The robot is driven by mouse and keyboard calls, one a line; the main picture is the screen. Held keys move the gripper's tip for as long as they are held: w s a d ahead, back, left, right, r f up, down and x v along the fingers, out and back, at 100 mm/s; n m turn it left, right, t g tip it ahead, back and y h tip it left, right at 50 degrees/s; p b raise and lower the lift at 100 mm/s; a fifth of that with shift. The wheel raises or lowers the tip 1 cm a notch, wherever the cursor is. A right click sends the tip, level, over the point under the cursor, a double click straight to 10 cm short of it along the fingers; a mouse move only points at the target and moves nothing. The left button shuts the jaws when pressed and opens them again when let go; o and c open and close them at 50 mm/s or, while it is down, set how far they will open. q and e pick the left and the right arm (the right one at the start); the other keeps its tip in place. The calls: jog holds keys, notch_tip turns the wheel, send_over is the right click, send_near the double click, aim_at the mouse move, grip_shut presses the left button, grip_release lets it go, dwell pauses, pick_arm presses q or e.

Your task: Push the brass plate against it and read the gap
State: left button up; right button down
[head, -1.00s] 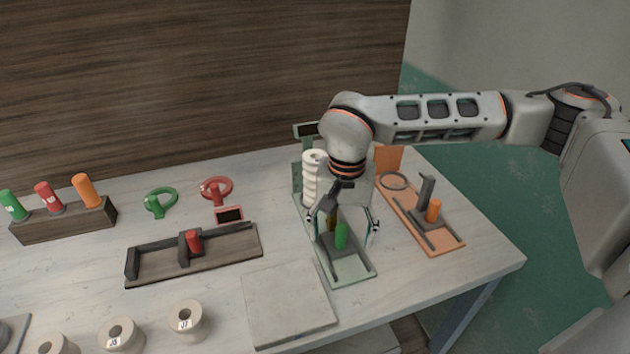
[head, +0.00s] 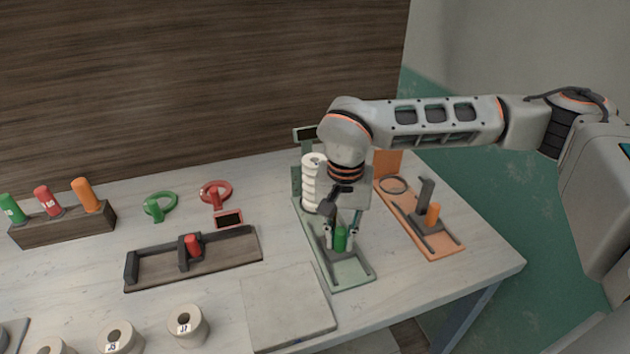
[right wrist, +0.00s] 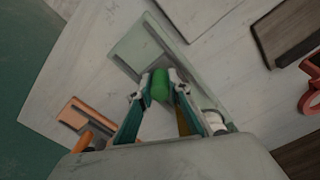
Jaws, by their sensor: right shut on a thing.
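A green upright handle (head: 341,240) stands on the pale green fixture (head: 353,274). My right gripper (head: 341,238) is shut on this handle. In the right wrist view the two fingertips (right wrist: 160,84) close on both sides of the green handle (right wrist: 157,88). A brass-coloured strip (right wrist: 187,122) shows beside one finger in that view; in the head view my gripper hides the brass plate. A white ribbed piece (head: 312,184) stands upright at the back of the green fixture. I cannot tell whether the plate touches it. My left gripper is out of view.
A dark display (head: 306,134) tops the green fixture; its reading is illegible. An orange fixture (head: 446,247) stands close on the right. A dark wooden fixture (head: 160,269) and a grey slab (head: 288,305) lie left. Pale spools (head: 187,324) stand at the front.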

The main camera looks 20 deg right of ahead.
jog(key=shift+w+d+p, duration=0.15)
jog(key=shift+w+p, duration=0.15)
jog(key=shift+w, duration=3.25)
dwell(0.5)
jog(key=c, duration=0.9)
grip_release()
notch_tip(320, 180, up, 7)
jog(key=p, duration=0.6)
jog(key=shift+p, duration=0.4)
